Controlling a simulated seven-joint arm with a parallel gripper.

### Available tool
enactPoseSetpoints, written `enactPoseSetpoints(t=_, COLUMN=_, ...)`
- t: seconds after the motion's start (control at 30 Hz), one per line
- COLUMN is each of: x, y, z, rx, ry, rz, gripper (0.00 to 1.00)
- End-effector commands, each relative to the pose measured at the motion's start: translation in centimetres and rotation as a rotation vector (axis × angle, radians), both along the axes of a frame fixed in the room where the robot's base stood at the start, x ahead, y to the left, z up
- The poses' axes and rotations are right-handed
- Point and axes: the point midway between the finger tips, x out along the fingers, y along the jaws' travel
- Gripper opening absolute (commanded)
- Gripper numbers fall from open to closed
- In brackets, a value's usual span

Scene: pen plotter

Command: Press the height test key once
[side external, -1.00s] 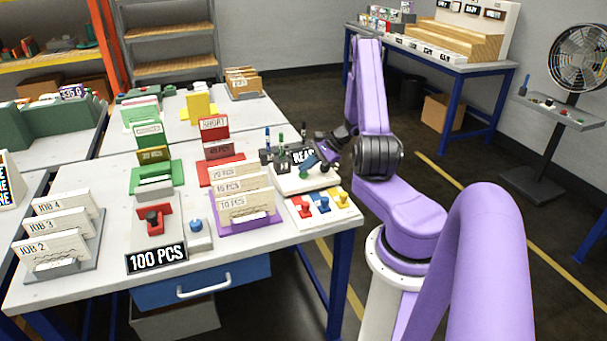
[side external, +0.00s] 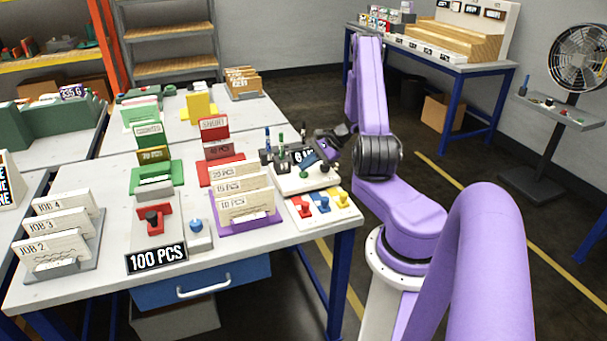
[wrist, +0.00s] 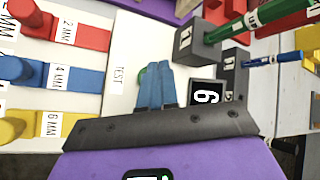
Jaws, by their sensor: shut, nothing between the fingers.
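The height test key is a small green button (wrist: 142,76) beside a "TEST" label on the white plotter panel (wrist: 122,45). In the wrist view, my gripper (wrist: 155,74) is shut and empty. Its blue fingertips are over the key and hide part of it; I cannot tell whether they touch it. In the side view, my gripper (side external: 309,163) is down at the plotter, and the key is small there. The dark display (wrist: 206,95) is lit with white characters, a 6 or 9 among them, partly hidden by my gripper.
Red (wrist: 82,36), blue (wrist: 88,78) and yellow (wrist: 82,127) tabs marked 2, 4 and 6 MM lie beside the panel. Dark holders with a green pen (wrist: 245,20) and a blue pen (wrist: 270,62) stand on the other side. A purple card rack (side external: 247,221) is close by.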

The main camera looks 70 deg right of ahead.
Motion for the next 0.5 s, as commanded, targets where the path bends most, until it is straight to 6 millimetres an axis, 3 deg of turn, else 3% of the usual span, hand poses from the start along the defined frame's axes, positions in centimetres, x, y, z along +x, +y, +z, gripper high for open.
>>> enactPoseSetpoints(t=0.5, x=-0.01, y=0.04, z=0.93, rx=0.0, ry=-0.001, rz=0.001, gripper=0.0)
